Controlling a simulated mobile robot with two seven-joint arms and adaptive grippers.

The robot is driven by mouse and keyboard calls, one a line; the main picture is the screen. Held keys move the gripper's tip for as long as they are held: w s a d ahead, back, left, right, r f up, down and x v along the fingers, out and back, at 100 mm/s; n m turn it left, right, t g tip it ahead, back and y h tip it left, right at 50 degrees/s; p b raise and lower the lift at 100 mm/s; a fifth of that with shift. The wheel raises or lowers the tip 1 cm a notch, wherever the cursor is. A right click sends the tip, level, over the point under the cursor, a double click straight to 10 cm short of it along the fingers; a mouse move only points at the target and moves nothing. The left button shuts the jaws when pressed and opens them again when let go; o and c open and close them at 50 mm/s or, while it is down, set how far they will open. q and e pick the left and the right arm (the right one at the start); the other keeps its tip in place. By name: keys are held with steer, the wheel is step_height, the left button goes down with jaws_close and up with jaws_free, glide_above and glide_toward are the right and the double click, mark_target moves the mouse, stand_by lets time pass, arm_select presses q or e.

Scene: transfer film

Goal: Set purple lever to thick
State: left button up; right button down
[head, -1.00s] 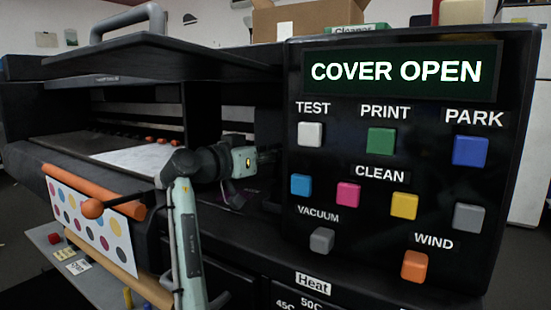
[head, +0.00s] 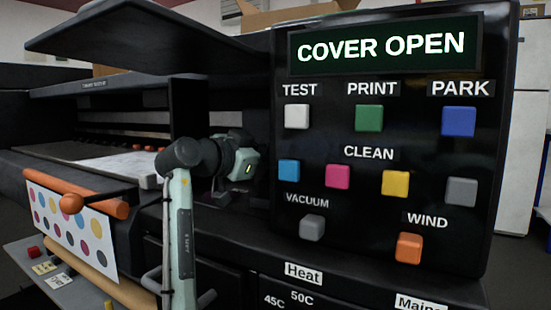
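The purple lever cannot be made out in the head view; my arm and the panel's left edge cover much of the recess beside the control panel (head: 390,275). My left arm rises from the bottom, left of centre, and bends right at the elbow into this recess of the black printer. My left gripper (head: 222,190) is at the recess, below the pale green wrist. It is small and dark, and its fingers do not show clearly. No "thick" label is readable. My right gripper is out of view.
The printer's black cover (head: 140,42) is raised, and the display (head: 383,46) reads COVER OPEN. Coloured buttons cover the panel. An orange bar (head: 75,190) with a round knob sits at the printer's front left, above a dotted print (head: 68,228).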

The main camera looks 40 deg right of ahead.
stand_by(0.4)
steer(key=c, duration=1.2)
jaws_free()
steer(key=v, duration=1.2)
